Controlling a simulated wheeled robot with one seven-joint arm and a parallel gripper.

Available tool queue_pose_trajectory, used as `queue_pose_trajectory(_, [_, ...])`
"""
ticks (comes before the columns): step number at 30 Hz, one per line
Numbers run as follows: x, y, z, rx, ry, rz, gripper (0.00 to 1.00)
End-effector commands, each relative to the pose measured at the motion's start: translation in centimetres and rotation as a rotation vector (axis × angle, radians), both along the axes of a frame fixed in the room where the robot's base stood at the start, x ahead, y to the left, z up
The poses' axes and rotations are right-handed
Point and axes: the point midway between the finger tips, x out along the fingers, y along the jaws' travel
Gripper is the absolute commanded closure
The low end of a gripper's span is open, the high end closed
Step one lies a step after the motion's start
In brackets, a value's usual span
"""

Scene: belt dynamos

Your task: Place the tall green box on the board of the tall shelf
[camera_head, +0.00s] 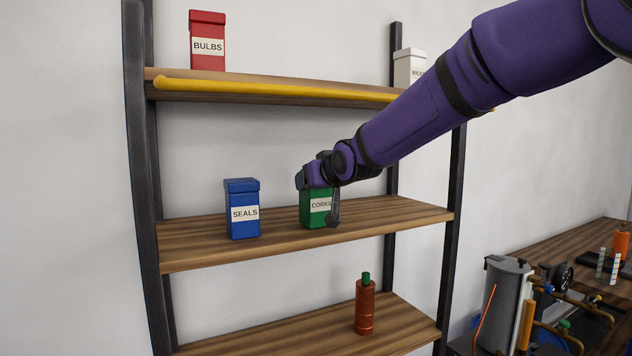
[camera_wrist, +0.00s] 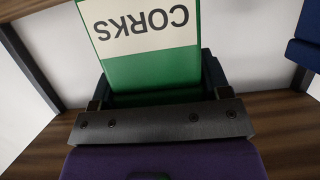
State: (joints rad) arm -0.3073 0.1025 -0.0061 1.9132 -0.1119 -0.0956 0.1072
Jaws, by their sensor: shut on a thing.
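The tall green box (camera_head: 314,218) has a white label reading CORKS. In the head view it is upright at the middle board (camera_head: 390,213) of the tall shelf, right of the blue box. Its base appears to touch the board. My gripper (camera_head: 320,196) is shut on the green box, and a finger and the wrist hide its top and right side. In the wrist view the green box (camera_wrist: 150,70) stands between the fingers, with its label upside down in the picture.
A blue SEALS box (camera_head: 243,215) stands left on the same board. The top board has a yellow front bar (camera_head: 270,89), a red BULBS box (camera_head: 207,45) and a white box (camera_head: 408,70). A red-brown bottle (camera_head: 365,305) stands below. A bench (camera_head: 590,255) with equipment is at right.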

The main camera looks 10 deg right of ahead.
Motion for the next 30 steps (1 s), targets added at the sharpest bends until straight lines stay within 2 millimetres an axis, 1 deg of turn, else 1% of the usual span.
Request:
queue_pose_trajectory(5, [0.0, 0.0, -0.2, 0.0, -0.001, 0.0, 0.62])
queue_pose_trajectory(6, [0.0, 0.0, -0.3, 0.0, 0.0, 0.0, 0.25])
queue_pose_trajectory(9, [0.0, 0.0, -0.3, 0.0, 0.0, 0.0, 0.04])
queue_pose_trajectory(17, [0.0, 0.0, -0.2, 0.0, 0.0, 0.0, 0.04])
queue_pose_trajectory(20, [-0.1, 0.0, 0.1, -0.001, 0.0, 0.0, 0.04])
queue_pose_trajectory(23, [-1.0, -0.3, 0.5, -0.001, -0.001, 0.0, 0.04])
queue_pose_trajectory(30, [-4.7, -1.6, 1.9, -0.001, -0.003, 0.0, 0.04])
